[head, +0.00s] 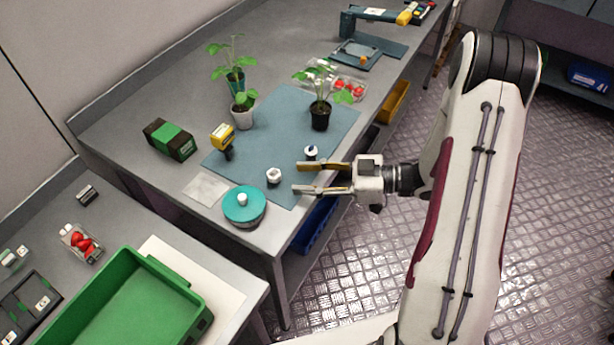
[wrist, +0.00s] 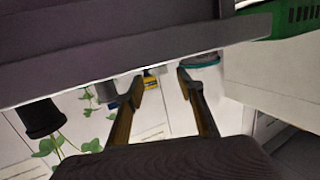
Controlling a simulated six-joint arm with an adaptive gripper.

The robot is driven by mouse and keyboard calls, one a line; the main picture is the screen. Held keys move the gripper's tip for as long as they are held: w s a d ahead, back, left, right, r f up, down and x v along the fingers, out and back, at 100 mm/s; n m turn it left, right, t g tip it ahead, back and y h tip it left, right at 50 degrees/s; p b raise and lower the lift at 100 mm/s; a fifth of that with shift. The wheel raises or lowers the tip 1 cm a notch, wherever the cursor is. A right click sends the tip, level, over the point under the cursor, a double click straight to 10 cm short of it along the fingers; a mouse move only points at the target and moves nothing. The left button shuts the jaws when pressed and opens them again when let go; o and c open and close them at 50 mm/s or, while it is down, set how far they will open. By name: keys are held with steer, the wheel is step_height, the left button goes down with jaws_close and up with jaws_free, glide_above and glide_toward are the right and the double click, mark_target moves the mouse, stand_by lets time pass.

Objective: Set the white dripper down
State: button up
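Two small white pieces are on the blue-grey mat in the head view. One (head: 273,175), whitish all over, stands just left of my fingertips. The other (head: 311,152), white with a dark mark, stands just beyond the upper finger. I cannot tell for sure which is the white dripper. My gripper (head: 296,177) reaches in from the right at the bench's front edge, its two fingers spread. In the wrist view my gripper (wrist: 158,85) is also open, with nothing clearly held between the fingers. Neither white piece shows clearly there.
A teal-lidded round tub (head: 244,207) stands left of the gripper. Potted plants (head: 320,115), a yellow-and-black tool (head: 223,139) and a green-and-black box (head: 170,140) stand further back. A green crate (head: 182,292) is at lower left. The mat's middle is clear.

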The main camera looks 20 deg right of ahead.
mark_target(273, 173)
steer(key=shift+a, duration=0.1)
steer(key=shift+a+r, duration=0.15)
steer(key=r+g+h, duration=0.1)
steer(key=r+h, duration=0.1)
steer(key=a+r+h, duration=0.1)
steer(key=r+h, duration=0.1)
steer(key=w+a+r+n+g+h, duration=0.1)
steer(key=r+h, duration=0.1)
steer(key=shift+r+g, duration=0.25)
steer(key=shift+g, duration=0.05)
steer(key=shift+w+d+f+m+h, duration=0.15)
steer(key=shift+d+f+m+h, duration=0.25)
steer(key=shift+m, duration=0.1)
stand_by(0.4)
steer(key=shift+x, duration=1.3)
